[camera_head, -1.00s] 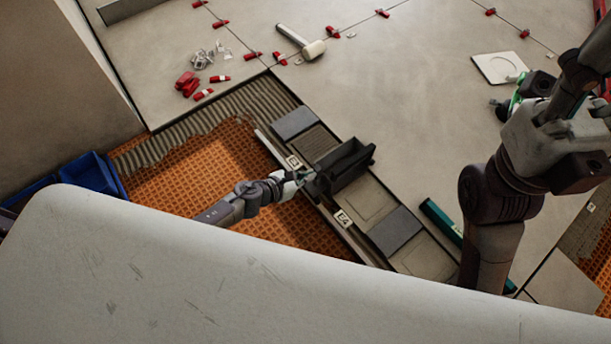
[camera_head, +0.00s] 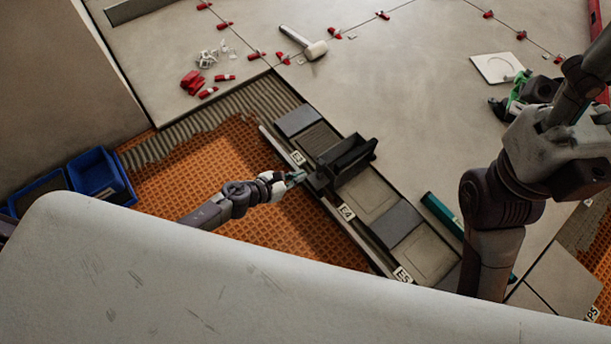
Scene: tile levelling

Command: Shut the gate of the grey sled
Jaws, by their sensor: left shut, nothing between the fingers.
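The grey sled (camera_head: 347,160) is a dark, open-topped box on the strip of tiles beside the orange matting. Its gate is too small and dark to make out, so I cannot tell whether it is open or shut. My left gripper (camera_head: 297,177) is shut and empty, just left of the sled's near left end. A narrow gap seems to lie between the fingertips and the sled.
Blue bins (camera_head: 97,174) stand at left. A mallet (camera_head: 304,43), red wedges (camera_head: 192,80), a white square plate (camera_head: 497,67) and a teal bar (camera_head: 441,214) lie on the tiles.

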